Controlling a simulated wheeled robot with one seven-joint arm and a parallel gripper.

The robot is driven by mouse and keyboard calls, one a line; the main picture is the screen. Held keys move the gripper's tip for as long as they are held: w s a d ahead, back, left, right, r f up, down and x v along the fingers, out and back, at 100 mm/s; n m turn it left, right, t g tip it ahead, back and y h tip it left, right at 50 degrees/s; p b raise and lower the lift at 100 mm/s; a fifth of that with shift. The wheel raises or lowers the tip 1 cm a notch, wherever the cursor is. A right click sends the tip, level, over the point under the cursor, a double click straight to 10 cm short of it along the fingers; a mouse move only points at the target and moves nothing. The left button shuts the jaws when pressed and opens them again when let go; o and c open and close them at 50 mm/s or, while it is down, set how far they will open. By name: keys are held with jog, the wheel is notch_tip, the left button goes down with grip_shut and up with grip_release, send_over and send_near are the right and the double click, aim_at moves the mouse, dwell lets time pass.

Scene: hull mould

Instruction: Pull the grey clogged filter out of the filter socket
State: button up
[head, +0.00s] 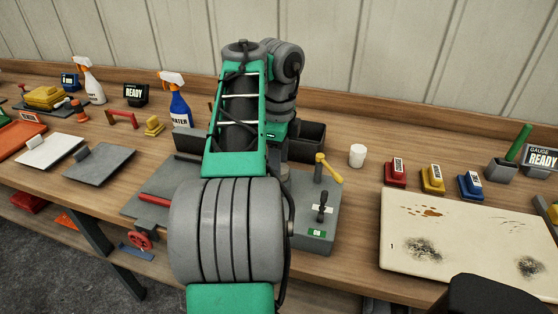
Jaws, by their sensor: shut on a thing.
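I cannot make out the grey clogged filter; my arm covers the middle of the bench. No filter socket can be told for sure. A grey machine block (318,238) with a black lever and a yellow handle (328,168) stands just right of my arm, partly behind it. A green upright cylinder (519,142) stands in a small grey holder (503,170) at the far right. My gripper is hidden behind my own green and grey arm, so neither its fingers nor anything in them shows.
Dark open bins (308,142) stand behind my arm, with a white cup (357,155) to their right. Red (396,173), yellow (432,179) and blue (471,186) blocks stand behind a stained cream panel (465,235). Spray bottles (180,107) and plates (101,164) are at the left.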

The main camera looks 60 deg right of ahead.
jog(key=shift+r+p, duration=2.55)
jog(key=shift+r, duration=0.3)
jog(key=shift+r+p, duration=1.3)
jog(key=shift+r, duration=0.15)
jog(key=shift+r+p, duration=1.3)
jog(key=shift+r, duration=0.2)
jog(key=shift+r, duration=0.1)
jog(key=shift+r+p, duration=1.35)
jog(key=shift+r, duration=0.1)
